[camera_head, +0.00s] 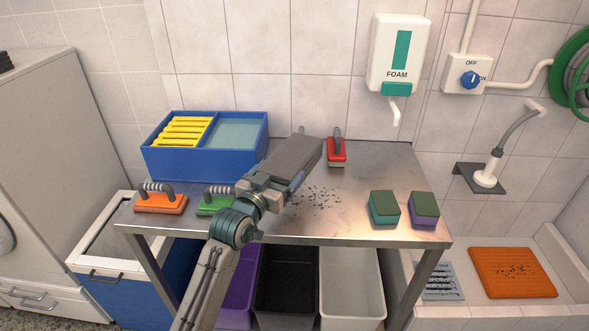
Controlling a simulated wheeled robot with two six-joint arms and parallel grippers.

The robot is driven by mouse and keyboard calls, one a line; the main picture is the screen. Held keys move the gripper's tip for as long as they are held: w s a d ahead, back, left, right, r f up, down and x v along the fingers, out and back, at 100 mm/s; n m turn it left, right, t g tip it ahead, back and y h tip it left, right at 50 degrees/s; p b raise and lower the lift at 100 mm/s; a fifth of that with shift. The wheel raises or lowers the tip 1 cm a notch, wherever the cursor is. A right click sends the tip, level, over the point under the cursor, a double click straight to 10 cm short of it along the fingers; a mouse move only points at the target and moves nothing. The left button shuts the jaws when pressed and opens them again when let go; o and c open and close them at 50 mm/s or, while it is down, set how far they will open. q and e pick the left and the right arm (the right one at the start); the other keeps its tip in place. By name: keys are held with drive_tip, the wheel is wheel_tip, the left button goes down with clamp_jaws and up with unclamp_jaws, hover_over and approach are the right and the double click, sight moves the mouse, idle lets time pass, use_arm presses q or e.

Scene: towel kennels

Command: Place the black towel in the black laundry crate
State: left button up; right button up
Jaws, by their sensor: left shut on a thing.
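My left gripper (294,182) is over the middle of the metal table. It is shut on a folded, very dark grey block that I take to be the black towel (287,155), held above the tabletop. The black laundry crate (287,280) stands below the table, between a purple crate (237,285) and a white crate (351,285). Its top lies partly under the table's front edge, and its inside looks dark. My right gripper is not in view.
The metal table (385,165) holds a blue box (190,163) with yellow items, an orange brush (160,202), a green brush (214,204), a red brush (337,152), two sponges (384,207) and dark specks. A blue-and-white bin (115,289) stands left; a white basin is right.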

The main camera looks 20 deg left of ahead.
use_arm(q)
wheel_tip(320, 180, down, 5)
drive_tip(key=shift+s+f, duration=0.1)
drive_tip(key=shift+s, duration=0.05)
drive_tip(key=shift+f, duration=2.15)
drive_tip(key=shift+f, duration=0.1)
drive_tip(key=o, duration=0.9)
